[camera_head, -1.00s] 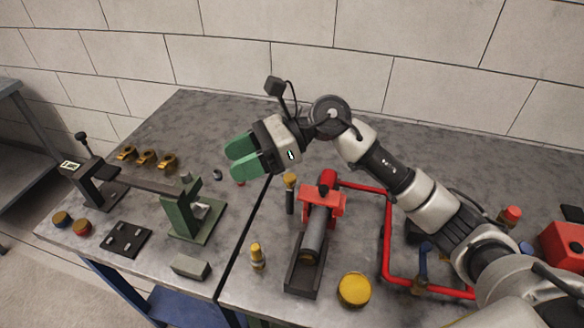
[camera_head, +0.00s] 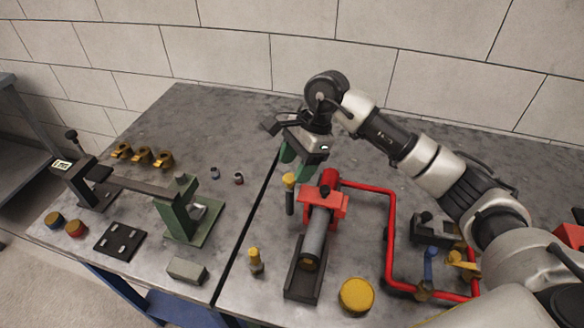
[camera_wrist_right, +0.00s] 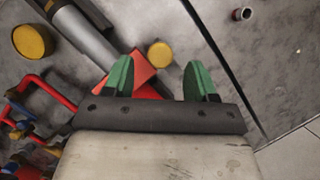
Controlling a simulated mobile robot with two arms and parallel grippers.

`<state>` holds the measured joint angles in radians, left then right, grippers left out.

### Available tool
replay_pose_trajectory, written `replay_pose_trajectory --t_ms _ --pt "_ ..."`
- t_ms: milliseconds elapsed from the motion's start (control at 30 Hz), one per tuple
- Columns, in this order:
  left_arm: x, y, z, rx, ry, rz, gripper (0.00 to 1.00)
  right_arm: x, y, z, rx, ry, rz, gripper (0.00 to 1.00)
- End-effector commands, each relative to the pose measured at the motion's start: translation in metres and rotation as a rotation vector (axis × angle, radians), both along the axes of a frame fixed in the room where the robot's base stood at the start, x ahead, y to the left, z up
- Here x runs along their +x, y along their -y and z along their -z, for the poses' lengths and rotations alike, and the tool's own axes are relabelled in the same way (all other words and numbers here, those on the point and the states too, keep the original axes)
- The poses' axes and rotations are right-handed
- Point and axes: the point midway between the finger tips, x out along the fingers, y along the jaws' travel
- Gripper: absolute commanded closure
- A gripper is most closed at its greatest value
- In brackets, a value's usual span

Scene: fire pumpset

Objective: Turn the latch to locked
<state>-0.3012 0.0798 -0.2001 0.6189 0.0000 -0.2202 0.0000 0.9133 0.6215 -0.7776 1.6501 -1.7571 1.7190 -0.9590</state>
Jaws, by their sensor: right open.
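No part is clearly marked as the latch, and I cannot tell its locked or unlocked state. A grey cylinder (camera_head: 315,236) lies in a dark cradle with a red bracket (camera_head: 338,203) across its far end. Beside it stands a dark post with a yellow cap (camera_head: 289,180). My right gripper (camera_head: 288,155) is open, green fingers pointing down, above and behind the cap. In the right wrist view, the yellow cap (camera_wrist_right: 160,54) shows between and beyond the open fingers (camera_wrist_right: 160,80), with the red bracket (camera_wrist_right: 135,66) partly behind the left finger. My left gripper is out of view.
Red piping (camera_head: 388,245) with blue and yellow handles runs right of the cylinder, under my right arm. A yellow disc (camera_head: 356,295) and small brass fitting (camera_head: 255,262) sit in front. A green stand (camera_head: 180,215) is at left. The back wall bounds the table.

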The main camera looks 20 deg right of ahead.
Motion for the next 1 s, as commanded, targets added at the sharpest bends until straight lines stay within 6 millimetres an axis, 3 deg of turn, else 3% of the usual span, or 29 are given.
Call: replay_pose_trajectory --t_ms 200,533,833,1000 --pt "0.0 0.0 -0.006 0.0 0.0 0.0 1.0 -0.002 -0.009 0.02 0.002 -0.002 0.001 0.43" --pt "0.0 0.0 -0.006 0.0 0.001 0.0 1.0 -0.002 -0.01 0.024 0.001 0.001 0.0 0.43" --pt "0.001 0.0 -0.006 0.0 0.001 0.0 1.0 -0.002 -0.01 0.024 0.001 0.001 0.0 0.89" --pt "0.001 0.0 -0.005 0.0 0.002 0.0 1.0 -0.002 -0.01 0.024 0.001 0.001 0.006 0.92"
